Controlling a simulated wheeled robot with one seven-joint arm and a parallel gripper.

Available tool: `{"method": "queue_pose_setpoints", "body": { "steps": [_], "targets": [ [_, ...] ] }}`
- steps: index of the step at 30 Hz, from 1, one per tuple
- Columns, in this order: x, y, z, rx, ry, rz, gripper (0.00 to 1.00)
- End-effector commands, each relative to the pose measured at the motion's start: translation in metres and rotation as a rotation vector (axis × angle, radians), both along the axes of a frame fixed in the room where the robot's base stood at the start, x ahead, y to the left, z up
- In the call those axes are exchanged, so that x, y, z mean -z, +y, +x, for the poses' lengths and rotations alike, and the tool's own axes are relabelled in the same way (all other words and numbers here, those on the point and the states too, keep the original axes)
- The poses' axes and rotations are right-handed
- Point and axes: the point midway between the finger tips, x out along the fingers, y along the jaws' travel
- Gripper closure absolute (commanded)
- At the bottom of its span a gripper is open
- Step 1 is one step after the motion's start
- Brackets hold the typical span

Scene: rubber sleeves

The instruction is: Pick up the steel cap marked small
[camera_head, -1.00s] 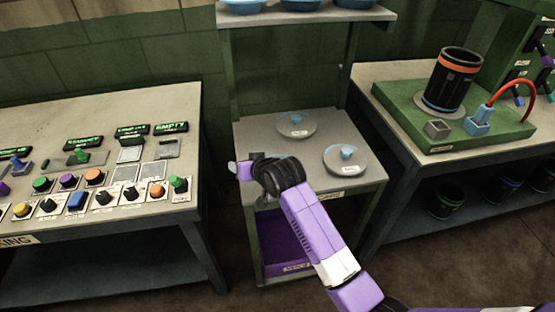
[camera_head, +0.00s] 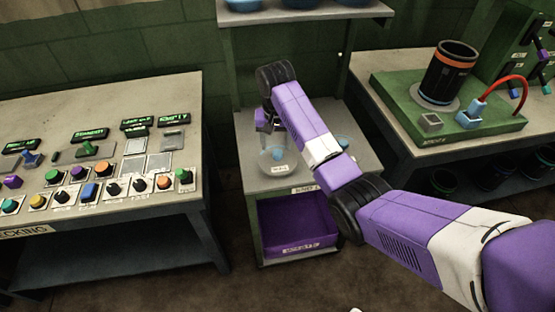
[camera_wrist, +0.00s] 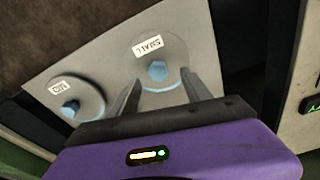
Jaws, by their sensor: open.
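The steel cap marked SMALL (camera_wrist: 176,50) is a round grey disc with a blue knob, lying on the grey top of the stand. It also shows in the head view (camera_head: 268,163), partly hidden by my gripper. My gripper (camera_wrist: 160,78) is open and empty, pointing down over this cap. In the wrist view its two fingers appear on either side of the blue knob; whether they are down at knob height I cannot tell. In the head view my gripper (camera_head: 270,142) is at the stand's left side.
A purple bin (camera_head: 298,220) sits below the stand's top. A button console (camera_head: 60,130) stands left, a bench with a black cylinder (camera_head: 447,75) right. A shelf (camera_head: 300,17) hangs above.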

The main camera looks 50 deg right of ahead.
Motion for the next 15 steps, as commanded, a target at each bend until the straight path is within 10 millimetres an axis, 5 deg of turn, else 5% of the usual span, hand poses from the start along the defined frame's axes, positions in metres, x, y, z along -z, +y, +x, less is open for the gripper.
{"method": "queue_pose_setpoints", "body": {
  "steps": [7, 15],
  "targets": [
    [0.034, -0.009, 0.001, 0.000, 0.002, 0.001, 0.43],
    [0.044, -0.009, 0.002, 0.000, 0.000, 0.000, 0.43]
  ]
}}
